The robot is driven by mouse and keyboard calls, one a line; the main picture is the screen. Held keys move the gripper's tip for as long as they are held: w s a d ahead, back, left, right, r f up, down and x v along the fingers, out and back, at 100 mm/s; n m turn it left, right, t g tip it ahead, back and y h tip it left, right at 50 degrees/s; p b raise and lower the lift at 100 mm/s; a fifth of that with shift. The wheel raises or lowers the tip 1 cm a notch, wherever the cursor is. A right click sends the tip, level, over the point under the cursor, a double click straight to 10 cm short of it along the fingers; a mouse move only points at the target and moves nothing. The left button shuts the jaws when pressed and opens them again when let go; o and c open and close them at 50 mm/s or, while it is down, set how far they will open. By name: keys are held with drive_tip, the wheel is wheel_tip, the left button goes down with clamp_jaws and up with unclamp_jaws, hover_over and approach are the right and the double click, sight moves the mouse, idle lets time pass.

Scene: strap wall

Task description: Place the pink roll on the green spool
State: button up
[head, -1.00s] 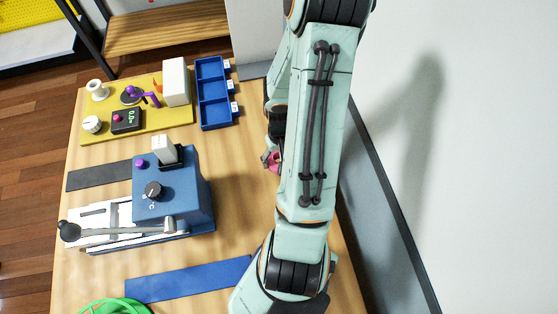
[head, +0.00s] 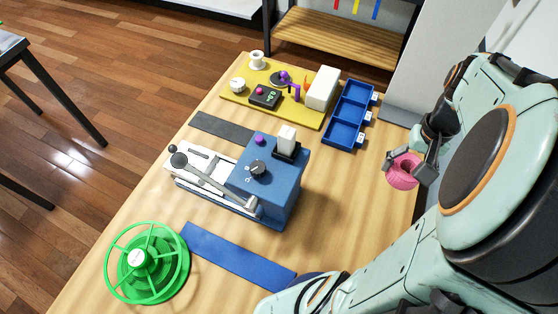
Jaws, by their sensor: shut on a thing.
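The pink roll (head: 403,172) is at the right of the head view, held above the right side of the table. My gripper (head: 410,167) is shut on it; its fingers cover part of the roll. The green spool (head: 147,263) stands at the near left corner of the table, with a spoked round rim and a raised hub in the middle. No roll shows on it. My gripper is far to the right of the spool and farther back.
A blue machine (head: 272,183) with a grey lever stands mid-table. A blue strap (head: 238,256) lies right of the spool, a dark strap (head: 222,128) behind the machine. A yellow board (head: 290,104) with small devices and a blue tray (head: 349,115) are at the back.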

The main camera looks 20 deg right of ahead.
wheel_tip(320, 180, up, 6)
drive_tip(key=shift+f, duration=0.1)
drive_tip(key=w+a+n, duration=0.5)
drive_tip(key=a, duration=0.4)
drive_tip(key=w+a+n, duration=0.5)
drive_tip(key=a, duration=0.5)
drive_tip(key=s+a+n, duration=0.5)
drive_tip(key=a+n, duration=0.1)
drive_tip(key=a, duration=0.5)
drive_tip(key=s+a+n, duration=0.6)
drive_tip(key=a, duration=0.5)
hover_over(137, 257)
drive_tip(key=shift+n, duration=0.3)
drive_tip(key=f, duration=1.4)
drive_tip(key=shift+s+d+f, duration=0.15)
drive_tip(key=shift+d+f, duration=0.05)
drive_tip(key=shift+f, duration=0.1)
drive_tip(key=shift+a+f, duration=0.1)
drive_tip(key=shift+f, duration=0.15)
drive_tip(key=shift+w+a+f, duration=0.1)
drive_tip(key=shift+f, duration=0.8)
drive_tip(key=shift+w+a+f, duration=0.1)
drive_tip(key=shift+f, duration=0.75)
